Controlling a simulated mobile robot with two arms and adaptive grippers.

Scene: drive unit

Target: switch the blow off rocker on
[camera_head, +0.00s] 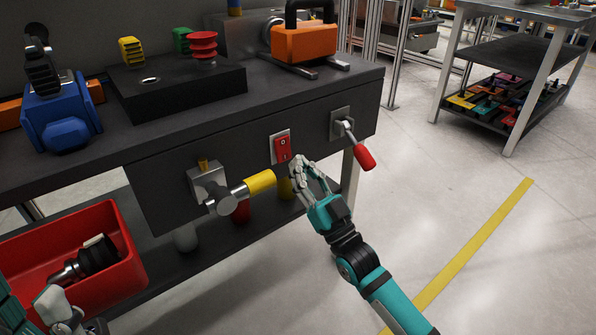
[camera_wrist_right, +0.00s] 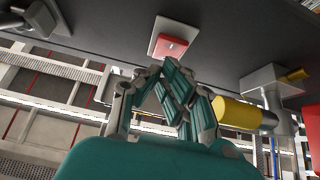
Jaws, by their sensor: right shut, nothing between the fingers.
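The red rocker switch (camera_head: 283,149) sits in a pale plate on the front face of the dark bench, between a yellow-handled valve and a red-handled lever. It also shows in the right wrist view (camera_wrist_right: 171,47), just beyond my fingertips. My right gripper (camera_head: 299,165) is shut and empty, close in front of the rocker and slightly below and right of it. I cannot tell whether the fingertips touch the rocker. My left gripper (camera_head: 62,312) is only partly in view at the lower left, near the red bin, and its finger state is unclear.
The yellow-handled valve (camera_head: 261,182) sticks out just left of my right gripper. The red-handled lever (camera_head: 364,158) sticks out to its right. A red bin (camera_head: 123,238) with dark parts stands on the lower shelf. Floor to the right is open, up to a shelf table (camera_head: 522,60).

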